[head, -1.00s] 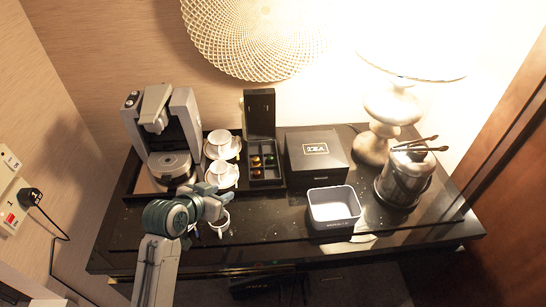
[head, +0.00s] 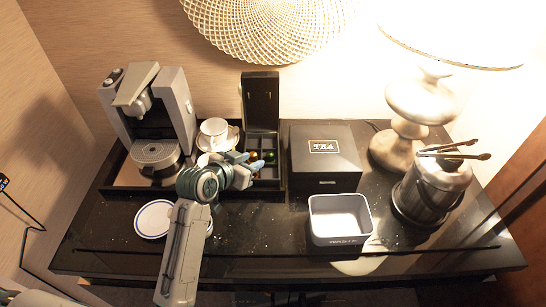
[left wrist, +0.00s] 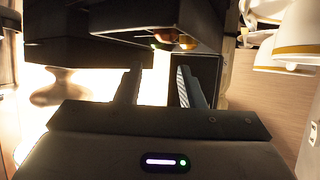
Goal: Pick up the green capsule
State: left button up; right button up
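The green capsule (head: 270,157) lies in an open black capsule box (head: 266,185), with gold and reddish capsules beside it. In the left wrist view a bit of green (left wrist: 155,46) shows beside an orange capsule (left wrist: 188,43), both partly hidden by the box. My left gripper (head: 250,168) is at the left part of the box, close to the capsules and partly covering them. In the left wrist view its two fingers (left wrist: 160,88) stand apart with nothing between them. My right gripper is in no view.
White cups (head: 214,130) on saucers stand just left of the box, close to my gripper. A coffee machine (head: 150,110) is further left. A tea box (head: 325,155), an open grey bin (head: 340,220) and an ice bucket (head: 428,190) stand right. A blue-rimmed plate (head: 153,219) lies front left.

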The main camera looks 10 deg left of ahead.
aim_at(268, 157)
pick_arm(q)
jog(key=shift+p+x, duration=0.3)
jog(key=shift+x, duration=0.75)
jog(key=shift+w+d+f, duration=0.25)
jog(key=shift+w, duration=0.3)
jog(key=p+x, duration=0.2)
jog(key=x, duration=0.1)
jog(key=shift+w+d+f, duration=0.15)
jog(key=shift+d+f, duration=0.05)
jog(key=shift+d, duration=0.1)
jog(key=shift+w+d+f+p, duration=0.2)
jog(key=shift+w+f+p, duration=0.15)
jog(key=shift+p, duration=0.1)
jog(key=shift+f, duration=0.1)
